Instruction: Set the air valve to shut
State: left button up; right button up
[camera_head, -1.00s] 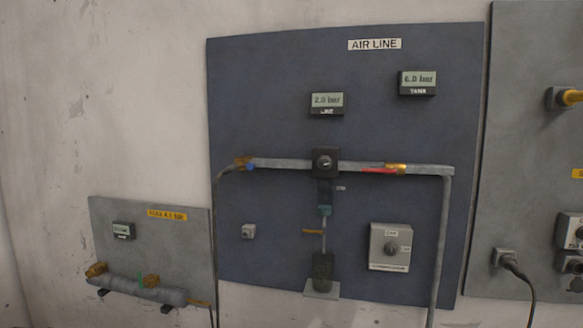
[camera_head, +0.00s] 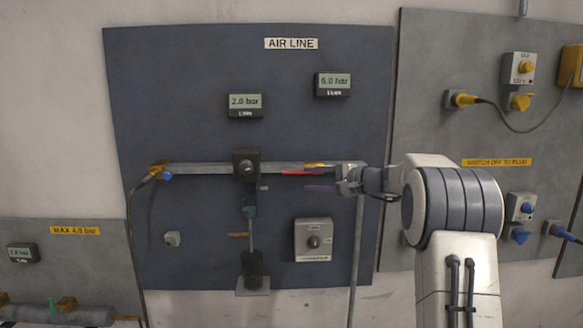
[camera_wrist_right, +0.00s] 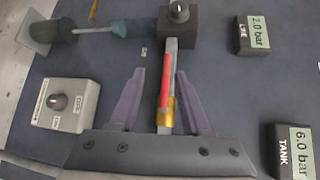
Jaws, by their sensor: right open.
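The air valve has a brass body (camera_head: 315,165) on the grey pipe at the right of the AIR LINE panel. Its red lever (camera_head: 298,172) lies along the pipe and points left, towards the black regulator. My right gripper (camera_head: 318,188) is at the valve, reaching in from the right. In the right wrist view its two purple fingers (camera_wrist_right: 160,75) are open, one on each side of the red lever (camera_wrist_right: 165,88) and brass body (camera_wrist_right: 165,113). I cannot tell whether either finger touches the lever. My left gripper is out of view.
The black regulator (camera_head: 246,164) sits on the pipe left of the valve. A grey switch box (camera_head: 313,240) is below. Displays read LINE 2.0 bar (camera_head: 245,105) and TANK 6.0 bar (camera_head: 332,85). A blue-handled brass fitting (camera_head: 160,171) is at the pipe's left end.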

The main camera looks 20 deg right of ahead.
aim_at(294, 172)
jog(key=shift+m+t, duration=0.3)
jog(key=w+p, duration=0.1)
jog(key=w, duration=0.1)
jog(key=w+a+p, duration=0.1)
jog(key=w+p, duration=0.1)
jog(key=w, duration=0.1)
jog(key=w+a+p, duration=0.1)
jog(key=w+p, duration=0.1)
jog(key=w, duration=0.1)
jog(key=shift+w+a, duration=0.1)
jog(key=shift+a, duration=0.15)
jog(key=shift+w+a+f+p, duration=0.25)
jog(key=shift+w+a+p, duration=0.1)
jog(key=shift+w, duration=0.2)
grip_shut()
jog(key=shift+d+f, duration=0.1)
dwell(0.4)
